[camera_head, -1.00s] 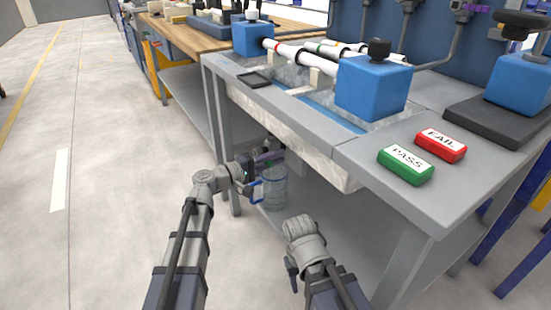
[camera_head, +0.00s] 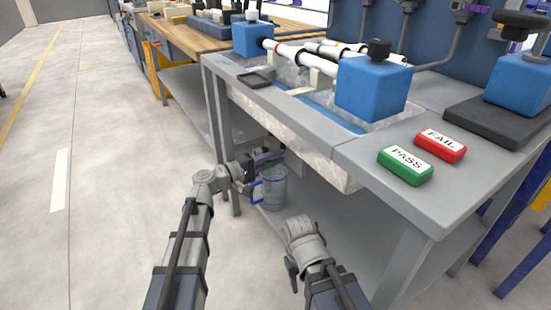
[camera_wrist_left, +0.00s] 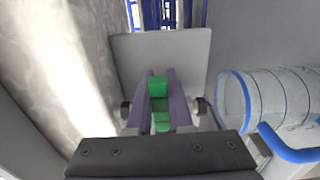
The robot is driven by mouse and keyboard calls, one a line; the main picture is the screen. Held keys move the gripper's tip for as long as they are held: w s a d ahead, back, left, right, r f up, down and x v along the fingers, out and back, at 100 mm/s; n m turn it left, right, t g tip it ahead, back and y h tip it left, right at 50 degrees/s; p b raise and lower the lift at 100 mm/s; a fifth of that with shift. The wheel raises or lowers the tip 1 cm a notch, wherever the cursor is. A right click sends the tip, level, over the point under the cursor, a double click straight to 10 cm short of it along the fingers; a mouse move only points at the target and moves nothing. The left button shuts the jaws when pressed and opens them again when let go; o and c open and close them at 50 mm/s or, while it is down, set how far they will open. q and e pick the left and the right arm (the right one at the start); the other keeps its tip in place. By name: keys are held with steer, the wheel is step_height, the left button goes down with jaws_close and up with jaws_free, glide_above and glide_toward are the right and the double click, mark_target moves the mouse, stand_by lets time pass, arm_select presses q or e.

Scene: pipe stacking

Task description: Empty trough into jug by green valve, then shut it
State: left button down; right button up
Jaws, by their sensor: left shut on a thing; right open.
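The green valve (camera_wrist_left: 158,88) shows in the left wrist view between the purple fingers of my left gripper (camera_wrist_left: 160,102). That gripper is shut on its handle. In the head view my left gripper (camera_head: 268,158) is under the trough, just above the jug. The clear jug (camera_head: 274,192) with blue rim and handle stands on the lower shelf; it also shows at the right of the left wrist view (camera_wrist_left: 280,94). The pale trough (camera_head: 290,137) is set into the bench, with blue showing inside. My right gripper (camera_head: 292,264) is low in front of the bench, apart from everything; its fingers are hardly visible.
The grey bench top (camera_head: 385,205) carries a green PASS block (camera_head: 406,166), a red FAIL block (camera_head: 440,145) and blue clamp blocks (camera_head: 372,88) holding white pipes. A small black tray (camera_head: 255,80) lies at its left. The floor (camera_head: 105,190) at left is clear.

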arm_select(q)
steer(key=shift+w+a+r+n+p, duration=0.1)
steer(key=shift+r+n+p, duration=0.4)
steer(key=shift+n, duration=0.6)
steer(key=shift+w+a+r+n+p, duration=0.15)
steer(key=shift+r+n+p, duration=0.35)
steer(key=shift+n, duration=0.6)
steer(key=shift+w+a+r+n+p, duration=0.1)
steer(key=shift+r+n+p, duration=0.4)
steer(key=shift+n, duration=0.6)
steer(key=c, duration=0.8)
jaws_free()
steer(key=v, duration=0.7)
steer(key=shift+s+a, duration=0.2)
steer(key=shift+a, duration=0.1)
